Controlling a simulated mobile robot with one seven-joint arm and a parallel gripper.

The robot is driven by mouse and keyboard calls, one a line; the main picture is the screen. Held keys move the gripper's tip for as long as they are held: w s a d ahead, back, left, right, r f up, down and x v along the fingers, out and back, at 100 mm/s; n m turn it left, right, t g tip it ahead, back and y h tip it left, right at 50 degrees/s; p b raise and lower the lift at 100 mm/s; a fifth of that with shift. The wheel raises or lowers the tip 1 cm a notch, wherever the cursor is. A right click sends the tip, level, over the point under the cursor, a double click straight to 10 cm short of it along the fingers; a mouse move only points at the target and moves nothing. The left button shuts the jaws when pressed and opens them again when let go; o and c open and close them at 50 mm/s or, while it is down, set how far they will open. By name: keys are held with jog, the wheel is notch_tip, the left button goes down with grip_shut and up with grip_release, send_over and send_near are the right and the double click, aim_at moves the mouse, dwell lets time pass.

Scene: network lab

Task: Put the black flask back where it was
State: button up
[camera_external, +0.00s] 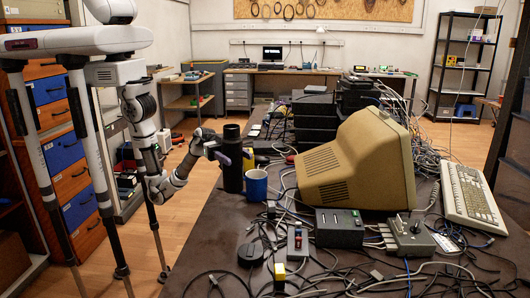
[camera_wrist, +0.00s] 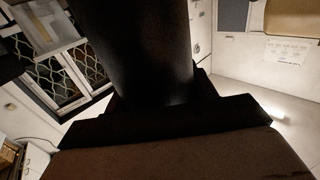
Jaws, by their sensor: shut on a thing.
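The black flask (camera_external: 232,165) stands upright at the left edge of the dark table in the external view. It is directly left of a blue mug (camera_external: 256,184). My gripper (camera_external: 221,155) reaches in from the left and is shut on the flask's upper half. In the wrist view the flask (camera_wrist: 148,50) fills the middle, with dark gripper parts below it. Its base looks at or very near the table top; I cannot tell whether it touches.
A beige monitor (camera_external: 350,160), a keyboard (camera_external: 470,195) and a dark power box (camera_external: 339,228) stand to the right. Cables and a round black lid-like disc (camera_external: 250,254) lie in front. The table's (camera_external: 205,240) left strip near the flask is mostly bare.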

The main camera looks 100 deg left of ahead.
jog(key=w+d+r+p, duration=0.2)
jog(key=d+r, duration=0.4)
jog(key=r, duration=0.4)
notch_tip(320, 180, down, 19)
jog(key=shift+f+n+t, duration=0.15)
jog(key=shift+n+t, duration=0.15)
jog(key=shift+t, duration=0.1)
jog(key=shift+f, duration=0.1)
jog(key=o, duration=1.4)
jog(key=shift+f, duration=0.1)
